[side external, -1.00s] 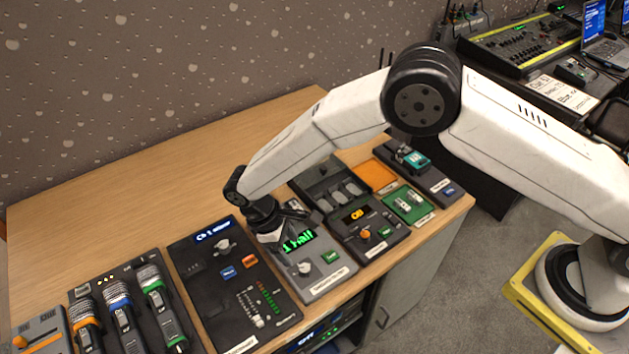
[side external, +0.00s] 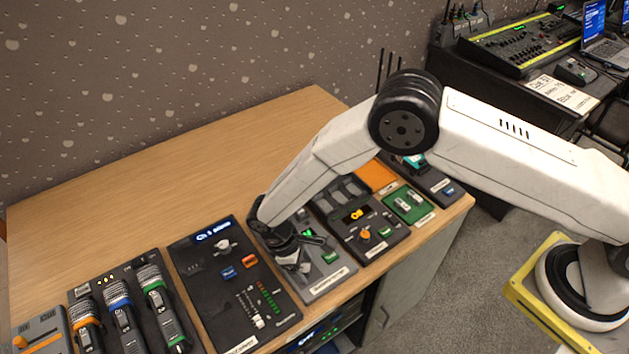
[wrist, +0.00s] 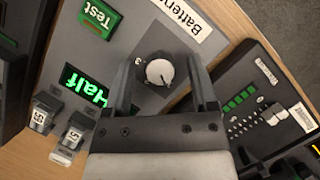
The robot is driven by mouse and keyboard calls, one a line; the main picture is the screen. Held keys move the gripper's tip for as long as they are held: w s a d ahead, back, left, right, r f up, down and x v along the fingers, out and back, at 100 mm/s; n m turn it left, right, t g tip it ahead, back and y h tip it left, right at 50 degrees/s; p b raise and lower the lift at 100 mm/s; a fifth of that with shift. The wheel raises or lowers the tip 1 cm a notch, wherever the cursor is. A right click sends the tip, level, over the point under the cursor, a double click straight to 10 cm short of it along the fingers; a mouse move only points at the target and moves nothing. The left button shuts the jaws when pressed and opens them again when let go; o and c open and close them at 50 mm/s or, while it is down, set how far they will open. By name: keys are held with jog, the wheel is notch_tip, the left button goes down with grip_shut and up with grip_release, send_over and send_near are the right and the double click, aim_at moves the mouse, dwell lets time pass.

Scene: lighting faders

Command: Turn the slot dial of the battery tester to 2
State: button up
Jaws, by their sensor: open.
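The battery tester (side external: 325,287) is a grey panel near the table's front edge. In the wrist view its white slot dial (wrist: 159,72) sits on a dark grey square, with a "3" readable beside it. Its green display (wrist: 92,88) reads "Half", partly covered by a finger, and a green Test button (wrist: 97,18) is at the upper left. My gripper (wrist: 165,65) is open, its two fingers on either side of the dial and apart from it as far as I can tell. In the side view my gripper (side external: 292,262) hides the dial.
A black panel with faders (side external: 232,285) lies to the left, and a dark unit with an orange knob (side external: 365,233) to the right. Two batteries (wrist: 57,130) stand near the display. The table's back area (side external: 180,165) is clear.

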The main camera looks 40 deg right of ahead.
grip_shut()
jog(key=shift+m, duration=0.4)
jog(key=m+y, duration=0.1)
jog(key=m, duration=0.1)
jog(key=m+g+y, duration=0.1)
jog(key=m, duration=0.2)
jog(key=shift+w, duration=0.1)
jog(key=m+y, duration=0.1)
jog(key=m, duration=0.2)
jog(key=m+y, duration=0.1)
jog(key=m, duration=0.2)
jog(key=shift+d, duration=0.15)
dwell(0.5)
grip_release()
